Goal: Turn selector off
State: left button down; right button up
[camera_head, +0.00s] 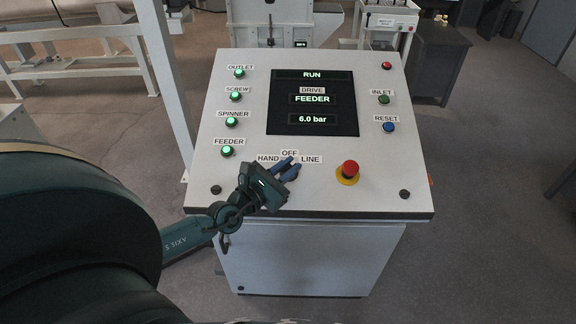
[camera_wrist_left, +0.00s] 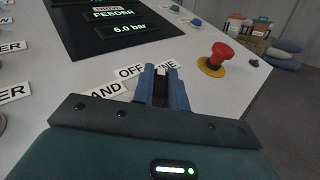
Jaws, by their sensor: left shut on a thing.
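The selector (camera_head: 289,174) sits on the sloped white control panel (camera_head: 240,188), below its OFF label (camera_head: 289,153) and between HAND and LINE. It is mostly hidden by my left gripper (camera_head: 288,167), whose blue fingers are shut on it. In the left wrist view the fingers of my left gripper (camera_wrist_left: 161,78) point at the panel, with a small pale part of the selector (camera_wrist_left: 160,72) between them. I cannot tell which label the selector points to. The panel screen (camera_head: 312,102) reads RUN, DRIVE FEEDER and 6.0 bar. My right gripper is not in view.
A red emergency stop button (camera_head: 348,168) on a yellow base stands right of the selector. Green lit buttons run up the panel's left side, including FEEDER (camera_head: 227,151). INLET (camera_head: 383,99) and blue RESET (camera_head: 389,127) buttons are on the right. Floor is clear right of the console.

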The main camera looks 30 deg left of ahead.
pick_arm(q)
jog(key=n+y+p, duration=0.2)
jog(key=y, duration=0.1)
jog(key=shift+d+r, duration=0.1)
jog(key=shift+r, duration=0.05)
jog(key=shift+n+y+p, duration=0.4)
jog(key=shift+n+y, duration=0.8)
jog(key=n+y, duration=0.2)
jog(key=y, duration=0.1)
jog(key=shift+f+n+y, duration=0.2)
jog(key=shift+n+y, duration=0.1)
jog(key=shift+n, duration=0.1)
jog(key=shift+n+g+y, duration=0.8)
jog(key=shift+n+y, duration=0.7)
jog(key=shift+y, duration=0.3)
jog(key=shift+n+y+b, duration=0.3)
jog(key=c, duration=1.4)
grip_release()
